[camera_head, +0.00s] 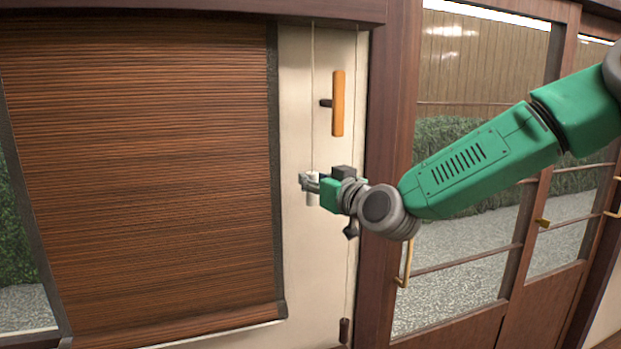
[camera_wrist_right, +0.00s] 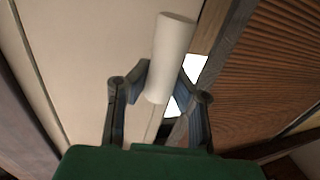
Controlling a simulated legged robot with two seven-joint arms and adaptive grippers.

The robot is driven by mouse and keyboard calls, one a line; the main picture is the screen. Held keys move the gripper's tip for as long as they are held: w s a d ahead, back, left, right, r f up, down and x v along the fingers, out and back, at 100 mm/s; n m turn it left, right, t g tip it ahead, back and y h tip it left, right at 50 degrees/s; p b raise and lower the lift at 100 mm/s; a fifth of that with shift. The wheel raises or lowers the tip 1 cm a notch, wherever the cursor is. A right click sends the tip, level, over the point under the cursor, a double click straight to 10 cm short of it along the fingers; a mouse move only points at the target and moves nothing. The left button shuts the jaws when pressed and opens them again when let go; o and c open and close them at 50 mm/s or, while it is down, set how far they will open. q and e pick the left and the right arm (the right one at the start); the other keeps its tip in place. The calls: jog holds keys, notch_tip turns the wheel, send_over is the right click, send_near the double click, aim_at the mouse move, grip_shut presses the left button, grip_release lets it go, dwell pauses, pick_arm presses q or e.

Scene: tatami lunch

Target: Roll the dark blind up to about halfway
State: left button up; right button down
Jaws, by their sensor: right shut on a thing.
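The dark blind (camera_head: 140,170) is a brown slatted blind with dark side borders, hanging unrolled over most of the window at the left in the head view. Its lower edge is near the bottom of the picture. It also shows at the right in the right wrist view (camera_wrist_right: 260,75). A white cylindrical pull (camera_head: 312,199) hangs on a thin cord on the pale panel right of the blind. My right gripper (camera_head: 309,183) is shut on this white pull, which also shows between the fingers in the right wrist view (camera_wrist_right: 172,55). My left gripper is not in view.
An orange handle (camera_head: 338,103) is fixed on the pale panel above my right gripper. A second cord with a dark weight (camera_head: 344,330) hangs to the right. Beyond the wooden post (camera_head: 385,130) are glazed doors with a brass handle (camera_head: 405,265).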

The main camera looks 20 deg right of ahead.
notch_tip(320, 180, down, 20)
jog(key=b, duration=1.2)
jog(key=shift+f+b, duration=0.15)
jog(key=shift+b, duration=0.15)
jog(key=c, duration=1.3)
grip_release()
jog(key=shift+d, duration=0.1)
jog(key=shift+c, duration=0.2)
jog(key=v, duration=1.2)
